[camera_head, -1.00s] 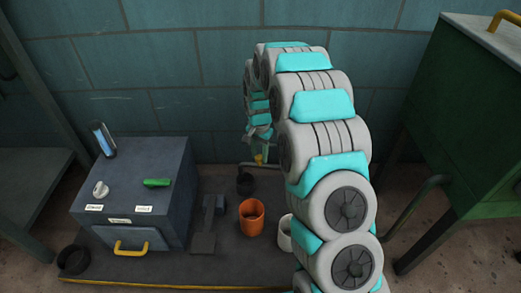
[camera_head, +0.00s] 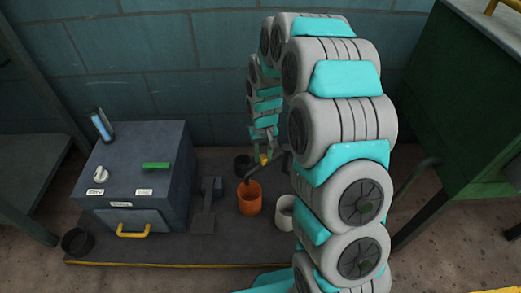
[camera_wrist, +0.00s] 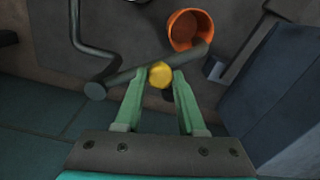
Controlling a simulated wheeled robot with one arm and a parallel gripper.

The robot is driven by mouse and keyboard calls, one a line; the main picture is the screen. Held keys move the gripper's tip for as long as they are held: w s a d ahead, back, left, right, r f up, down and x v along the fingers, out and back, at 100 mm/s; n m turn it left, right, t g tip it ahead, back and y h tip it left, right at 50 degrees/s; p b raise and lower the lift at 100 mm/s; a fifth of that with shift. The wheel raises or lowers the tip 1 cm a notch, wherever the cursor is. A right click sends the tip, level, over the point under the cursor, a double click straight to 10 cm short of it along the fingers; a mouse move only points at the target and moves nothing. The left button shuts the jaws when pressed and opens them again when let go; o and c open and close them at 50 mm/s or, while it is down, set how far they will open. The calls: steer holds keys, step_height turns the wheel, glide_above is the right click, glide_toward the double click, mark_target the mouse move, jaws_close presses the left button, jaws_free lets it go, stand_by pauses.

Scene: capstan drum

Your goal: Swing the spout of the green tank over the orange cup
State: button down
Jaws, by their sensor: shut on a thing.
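The orange cup (camera_head: 249,200) stands upright on the dark platform; it also shows at the top of the wrist view (camera_wrist: 188,28). A dark bar-like spout (camera_wrist: 125,77) crosses the wrist view, and its right end overlaps the cup's near rim. In the head view the spout's end (camera_head: 255,168) appears at the back of the cup's mouth. My gripper (camera_wrist: 159,75) is shut on the yellow knob (camera_wrist: 160,74) beside the spout; the knob also shows in the head view (camera_head: 264,159). A green tank-like body on legs (camera_head: 455,120) stands at right. My arm hides its link to the spout.
A white cup (camera_head: 284,215) stands right of the orange cup, and a black cup (camera_head: 243,164) behind it. A grey box (camera_head: 135,170) with a green handle and yellow drawer pull stands left. A dark ring-shaped cup (camera_head: 77,243) lies at the platform's left edge.

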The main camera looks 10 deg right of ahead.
steer(key=shift+s+d+n, duration=0.1)
steer(key=shift+s+n, duration=0.15)
steer(key=shift+n, duration=0.05)
steer(key=shift+c, duration=2.4)
jaws_free()
steer(key=shift+r, duration=0.1)
step_height(320, 180, up, 7)
steer(key=shift+w+f, duration=0.1)
steer(key=shift+f, duration=0.1)
steer(key=shift+r, duration=0.5)
